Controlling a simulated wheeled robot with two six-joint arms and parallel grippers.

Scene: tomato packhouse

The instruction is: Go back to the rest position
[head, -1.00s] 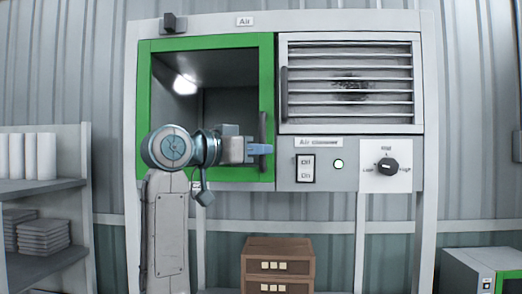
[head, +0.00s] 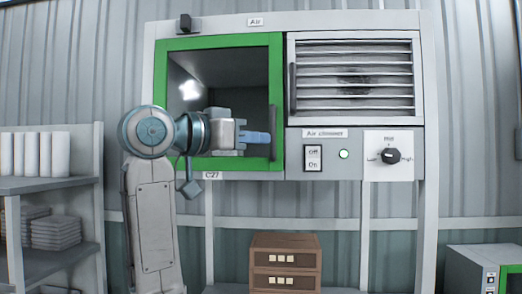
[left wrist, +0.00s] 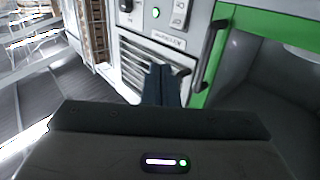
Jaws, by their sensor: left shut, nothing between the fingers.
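My left gripper (head: 258,138) is shut and empty. In the head view it points right, in front of the lower right part of a green-framed door (head: 218,40) with a dark handle. In the left wrist view its blue fingers (left wrist: 160,86) are together in front of the air cleaner cabinet, with the green frame (left wrist: 217,55) to their right. No contact with the cabinet can be made out. My right gripper is not in either view.
The air cleaner has a louvred grille (head: 352,80), an Off/On switch (head: 313,158), a lit green lamp (head: 344,154) and a dial (head: 390,157). A brown drawer box (head: 285,262) stands below. A grey shelf (head: 50,184) with white rolls stands left; a green-edged cabinet (head: 480,262) stands lower right.

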